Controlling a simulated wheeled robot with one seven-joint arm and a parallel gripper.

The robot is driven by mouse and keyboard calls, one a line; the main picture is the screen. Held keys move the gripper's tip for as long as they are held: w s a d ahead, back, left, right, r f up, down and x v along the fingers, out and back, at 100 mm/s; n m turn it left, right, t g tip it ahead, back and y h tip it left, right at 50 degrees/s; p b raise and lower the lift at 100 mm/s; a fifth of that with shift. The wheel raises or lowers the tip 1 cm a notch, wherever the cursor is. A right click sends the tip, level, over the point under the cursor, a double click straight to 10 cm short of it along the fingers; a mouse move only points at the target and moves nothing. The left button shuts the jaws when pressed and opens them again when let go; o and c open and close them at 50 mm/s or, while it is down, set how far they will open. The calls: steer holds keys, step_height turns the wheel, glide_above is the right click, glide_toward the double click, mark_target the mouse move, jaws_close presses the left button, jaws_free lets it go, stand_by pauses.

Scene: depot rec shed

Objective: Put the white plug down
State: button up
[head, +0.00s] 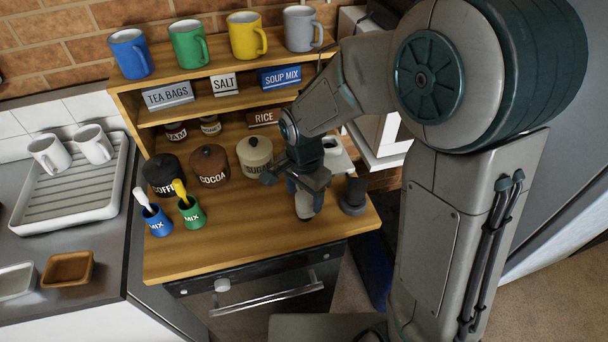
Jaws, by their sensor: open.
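My gripper (304,192) points down over the right part of the wooden counter (240,245); its jaws are open. A small pale object (304,207), perhaps the white plug, shows right at the fingertips. The gripper hides its upper part, and I cannot tell whether it rests on the wood or touches a finger. A dark grey upright piece with a wide round base (353,196) stands just to the right, apart from the gripper.
Coffee (161,175), cocoa (209,166) and sugar (254,155) jars stand left of the gripper. Blue (157,221) and green (191,214) mix pots with spoons stand front left. A shelf (215,103) with mugs rises behind. The front middle wood is clear.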

step_height(320, 180, up, 7)
steer(key=shift+r, duration=0.2)
steer(key=shift+s+d+r, duration=0.1)
steer(key=shift+d+r, duration=0.1)
steer(key=s+d+r+n+t, duration=0.1)
steer(key=s+d+r+n, duration=0.1)
steer(key=s+d+n, duration=0.2)
steer(key=s+d+r+n+t, duration=0.2)
steer(key=s+d+r+n, duration=0.1)
steer(key=s+d, duration=0.4)
steer(key=d+n, duration=0.1)
steer(key=d, duration=0.2)
steer(key=shift+s+d+n, duration=0.3)
steer(key=shift+d+n, duration=0.05)
steer(key=shift+n, duration=0.05)
